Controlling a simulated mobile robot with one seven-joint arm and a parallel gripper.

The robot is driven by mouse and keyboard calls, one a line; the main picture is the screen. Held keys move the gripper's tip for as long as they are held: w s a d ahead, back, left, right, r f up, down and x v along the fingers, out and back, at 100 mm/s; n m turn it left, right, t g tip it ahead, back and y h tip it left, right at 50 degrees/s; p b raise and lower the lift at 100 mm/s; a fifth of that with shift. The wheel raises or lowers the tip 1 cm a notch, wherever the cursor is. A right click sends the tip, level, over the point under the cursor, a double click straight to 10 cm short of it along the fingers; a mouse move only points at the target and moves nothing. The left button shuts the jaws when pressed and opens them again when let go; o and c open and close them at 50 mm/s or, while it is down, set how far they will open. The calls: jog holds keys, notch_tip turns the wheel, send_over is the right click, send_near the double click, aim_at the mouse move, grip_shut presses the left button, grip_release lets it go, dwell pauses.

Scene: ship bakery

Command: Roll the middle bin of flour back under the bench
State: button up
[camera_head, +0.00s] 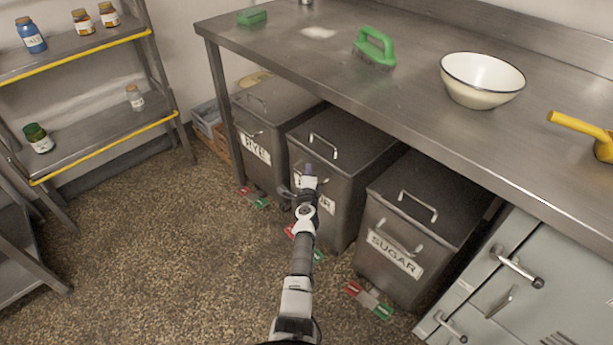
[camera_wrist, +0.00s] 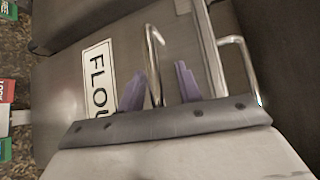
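The middle bin (camera_head: 347,194) is grey metal with a white label, partly hidden by my arm in the head view. The label (camera_wrist: 98,80) reads "FLOU" in the wrist view, the rest hidden. The bin stands upright on the floor, its front part out from under the steel bench (camera_head: 300,65). A handle (camera_head: 323,147) is on its lid. My gripper (camera_head: 308,178) is at its front. In the wrist view its two purple fingers (camera_wrist: 160,85) are apart, with a steel handle bar (camera_wrist: 153,55) between them. I see gaps beside the bar.
The rye bin (camera_head: 262,125) stands at left, the sugar bin (camera_head: 395,225) at right. Red-and-green pedals (camera_head: 370,300) lie low at the bins' fronts. Grey drawers (camera_head: 500,290) are at far right, a shelf rack (camera_head: 100,135) at far left. The speckled floor (camera_head: 170,250) in front is clear.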

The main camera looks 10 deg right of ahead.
jog(key=shift+a, duration=0.2)
jog(key=shift+s+a+p, duration=0.1)
jog(key=shift+s+p, duration=0.25)
jog(key=shift+s, duration=0.1)
jog(key=p+v, duration=0.5)
jog(key=v, duration=0.7)
jog(key=shift+s+p, duration=0.35)
jog(key=shift+s, duration=0.1)
jog(key=shift+r, duration=0.1)
